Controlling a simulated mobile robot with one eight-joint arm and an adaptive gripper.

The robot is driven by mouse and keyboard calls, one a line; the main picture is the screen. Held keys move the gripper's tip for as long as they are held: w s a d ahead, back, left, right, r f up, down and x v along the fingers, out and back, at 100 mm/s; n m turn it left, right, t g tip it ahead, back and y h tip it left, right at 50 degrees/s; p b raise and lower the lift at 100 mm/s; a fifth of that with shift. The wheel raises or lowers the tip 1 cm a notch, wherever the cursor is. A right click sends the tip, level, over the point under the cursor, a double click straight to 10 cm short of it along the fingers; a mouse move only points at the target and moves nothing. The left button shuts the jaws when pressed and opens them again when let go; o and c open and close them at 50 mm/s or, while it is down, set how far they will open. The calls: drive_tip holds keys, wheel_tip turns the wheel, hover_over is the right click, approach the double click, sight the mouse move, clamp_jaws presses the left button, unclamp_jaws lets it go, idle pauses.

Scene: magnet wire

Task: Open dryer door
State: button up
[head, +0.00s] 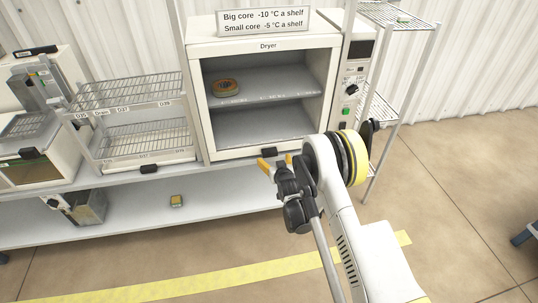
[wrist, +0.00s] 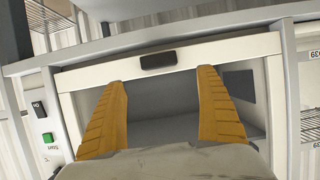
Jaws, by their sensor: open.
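The dryer (head: 196,100) is a white cabinet on the bench, marked "Dryer". Its door frame (head: 268,45) surrounds a window through which a grey shelf shows; the door looks shut. A black handle (head: 269,152) sits at the bottom edge of the door, and it also shows in the wrist view (wrist: 158,60). My gripper (head: 277,161) is open and empty, just in front of and below the handle. In the wrist view its two orange fingers (wrist: 162,76) are spread to either side of the handle's line, apart from it.
An orange-brown core (head: 225,87) lies on the shelf inside. A control panel (head: 355,85) with knob and green button is on the dryer's right. Wire racks (head: 135,135) stand left, a tall wire rack (head: 400,15) right. A small yellowish block (head: 176,201) lies on the lower shelf.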

sight(270, 152)
drive_tip(key=b+x, duration=0.2)
drive_tip(key=x, duration=0.6)
drive_tip(key=shift+d+f+b, duration=0.1)
drive_tip(key=shift+f+b, duration=0.05)
drive_tip(key=shift+b, duration=0.25)
drive_tip(key=shift+w+a+f, duration=0.1)
drive_tip(key=shift+w+a, duration=0.1)
drive_tip(key=shift+w, duration=0.3)
